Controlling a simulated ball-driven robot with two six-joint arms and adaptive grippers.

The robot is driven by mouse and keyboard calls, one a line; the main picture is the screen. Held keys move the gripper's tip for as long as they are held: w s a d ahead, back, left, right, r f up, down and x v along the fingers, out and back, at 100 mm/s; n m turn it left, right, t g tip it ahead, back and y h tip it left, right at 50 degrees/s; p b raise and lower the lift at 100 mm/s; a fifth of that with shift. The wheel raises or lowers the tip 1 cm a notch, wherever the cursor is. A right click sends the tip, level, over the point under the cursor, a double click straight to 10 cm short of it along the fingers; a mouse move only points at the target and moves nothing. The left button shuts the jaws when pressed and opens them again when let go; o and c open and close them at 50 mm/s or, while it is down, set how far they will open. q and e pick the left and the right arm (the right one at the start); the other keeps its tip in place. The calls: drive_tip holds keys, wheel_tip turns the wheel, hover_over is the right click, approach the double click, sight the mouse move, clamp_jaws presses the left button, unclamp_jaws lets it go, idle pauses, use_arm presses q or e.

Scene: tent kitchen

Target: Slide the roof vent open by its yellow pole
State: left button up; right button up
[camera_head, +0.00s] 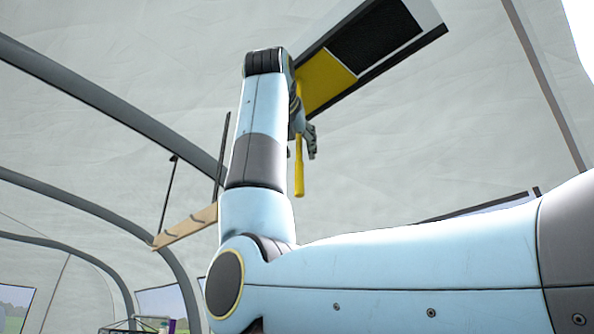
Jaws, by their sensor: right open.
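The roof vent is set in the sloping tent ceiling, with a dark frame and black mesh (374,46) at its upper right. Its yellow panel (325,80) covers the lower left part of the opening. The yellow pole (299,180) hangs down from near this panel. My right gripper (304,146) is open, up beside the pole's middle. One dark finger shows right of the pole and a small dark part shows left of it. My forearm hides much of the gripper, and I cannot tell if it touches the pole. My left gripper is out of view.
A wooden shelf (186,226) hangs from dark straps at the left. Grey curved tent poles (117,108) run along the ceiling. My right arm fills the lower right. Open air lies right of the pole, below the vent.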

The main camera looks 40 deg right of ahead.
drive_tip(key=shift+r, duration=1.15)
drive_tip(key=shift+f, duration=0.1)
